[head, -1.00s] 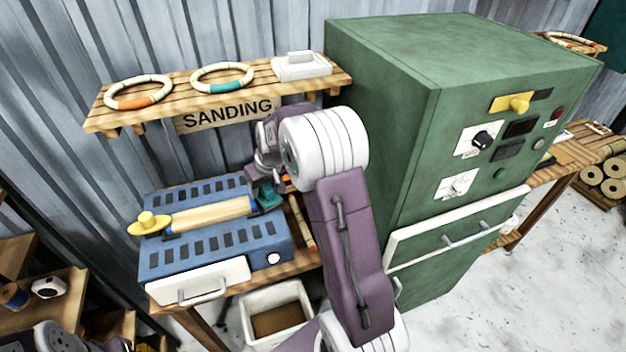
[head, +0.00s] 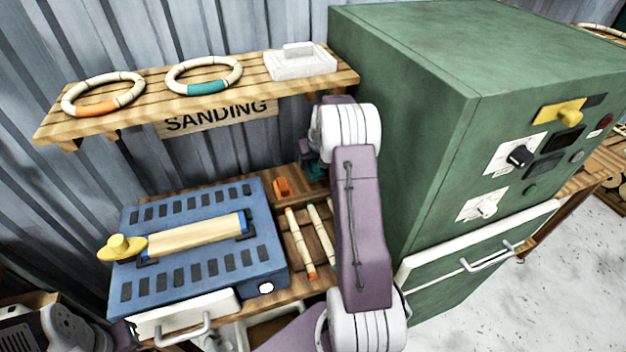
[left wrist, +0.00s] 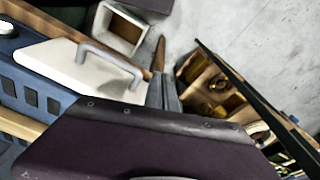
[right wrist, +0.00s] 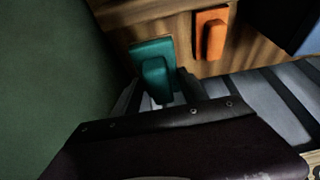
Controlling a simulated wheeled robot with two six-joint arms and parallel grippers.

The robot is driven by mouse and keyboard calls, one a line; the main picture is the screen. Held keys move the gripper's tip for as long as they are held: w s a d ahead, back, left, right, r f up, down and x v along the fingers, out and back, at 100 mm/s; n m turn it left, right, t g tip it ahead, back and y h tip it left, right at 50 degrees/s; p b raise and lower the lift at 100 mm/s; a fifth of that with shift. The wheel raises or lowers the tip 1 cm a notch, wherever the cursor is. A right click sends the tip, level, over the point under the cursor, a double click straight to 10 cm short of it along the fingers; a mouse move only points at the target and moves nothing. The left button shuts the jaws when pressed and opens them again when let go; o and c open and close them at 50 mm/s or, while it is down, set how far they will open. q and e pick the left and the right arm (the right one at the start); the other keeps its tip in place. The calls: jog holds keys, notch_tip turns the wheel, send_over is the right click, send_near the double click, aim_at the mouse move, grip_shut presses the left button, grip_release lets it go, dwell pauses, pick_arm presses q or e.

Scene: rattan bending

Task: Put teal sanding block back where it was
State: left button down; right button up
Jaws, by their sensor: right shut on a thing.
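The teal sanding block (right wrist: 153,72) is held at the tips of my right gripper (right wrist: 172,92). In the head view the teal block (head: 313,171) shows only partly, behind my right wrist, at the back of the bench beside the green cabinet. It is at or just above the wood; I cannot tell whether it touches. An orange sanding block (head: 283,187) sits on the bench to its left, also seen in the right wrist view (right wrist: 211,35). My left gripper (left wrist: 164,92) looks shut and empty, low near a white drawer front.
The blue sanding machine (head: 200,272) with its yellow knob stands left of the blocks. Several rods (head: 300,243) lie beside it. The green cabinet (head: 420,150) closes off the right. A shelf (head: 150,104) with two rings and a white block hangs above.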

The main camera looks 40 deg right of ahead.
jog(key=x, duration=0.4)
jog(key=shift+s+d+f, duration=0.2)
jog(key=shift+s+f, duration=0.05)
jog(key=shift+s, duration=0.05)
jog(key=shift+w+d+f, duration=0.15)
jog(key=shift+w+f, duration=0.05)
jog(key=shift+f, duration=0.1)
jog(key=shift+s+a+f, duration=0.15)
jog(key=shift+s+f, duration=0.05)
jog(key=shift+f, duration=0.55)
jog(key=shift+s+a+f, duration=0.2)
jog(key=shift+f, duration=0.5)
jog(key=shift+w+d+f, duration=0.2)
jog(key=shift+w+f, duration=0.05)
jog(key=o, duration=1.2)
pick_arm(q)
jog(key=shift+w+d+r, duration=0.2)
jog(key=shift+w+d, duration=0.1)
jog(key=shift+w, duration=0.1)
pick_arm(e)
jog(key=shift+o, duration=0.5)
jog(key=shift+s+a+r, duration=0.15)
